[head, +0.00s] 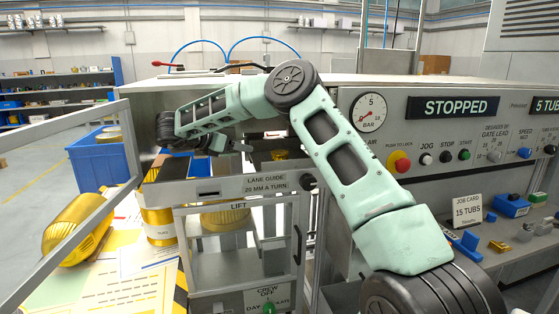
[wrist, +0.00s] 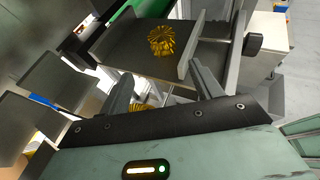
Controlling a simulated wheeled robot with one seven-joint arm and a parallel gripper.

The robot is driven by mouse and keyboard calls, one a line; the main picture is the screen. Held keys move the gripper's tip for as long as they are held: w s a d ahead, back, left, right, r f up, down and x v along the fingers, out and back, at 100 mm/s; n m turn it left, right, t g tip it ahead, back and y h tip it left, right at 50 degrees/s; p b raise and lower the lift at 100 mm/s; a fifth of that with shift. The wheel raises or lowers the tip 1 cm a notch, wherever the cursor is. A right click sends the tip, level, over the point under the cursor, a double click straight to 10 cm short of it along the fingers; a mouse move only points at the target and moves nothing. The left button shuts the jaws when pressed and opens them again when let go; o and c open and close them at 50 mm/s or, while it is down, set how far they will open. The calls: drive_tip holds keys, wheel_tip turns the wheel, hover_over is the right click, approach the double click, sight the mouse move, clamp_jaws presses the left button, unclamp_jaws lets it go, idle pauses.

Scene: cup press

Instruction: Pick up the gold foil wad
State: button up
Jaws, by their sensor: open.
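The gold foil wad (wrist: 161,41) is a small crumpled golden clump in the wrist view. It lies on a dark grey channel between raised metal side walls. In the head view a bit of gold (head: 280,154) shows behind my arm inside the machine, probably the same wad. My gripper (wrist: 160,85) has its two grey fingers spread apart with nothing between them, short of the wad and pointing toward it. In the head view my gripper (head: 228,146) is in the machine's opening, above the lank guide panel.
The lank guide panel (head: 242,187) and a lift frame stand below my gripper. An open guard frame (head: 133,150) is at the left. A dark knob (wrist: 252,44) is right of the channel.

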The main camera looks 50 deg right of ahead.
drive_tip(key=p, duration=0.4)
approach(277, 153)
drive_tip(key=x, duration=0.4)
drive_tip(key=shift+d+f, duration=0.2)
drive_tip(key=shift+d, duration=0.05)
drive_tip(key=p+x, duration=0.2)
drive_tip(key=x, duration=0.2)
drive_tip(key=shift+s+d, duration=0.1)
drive_tip(key=shift+d, duration=0.25)
drive_tip(key=shift+d+f, duration=0.2)
drive_tip(key=c, duration=0.7)
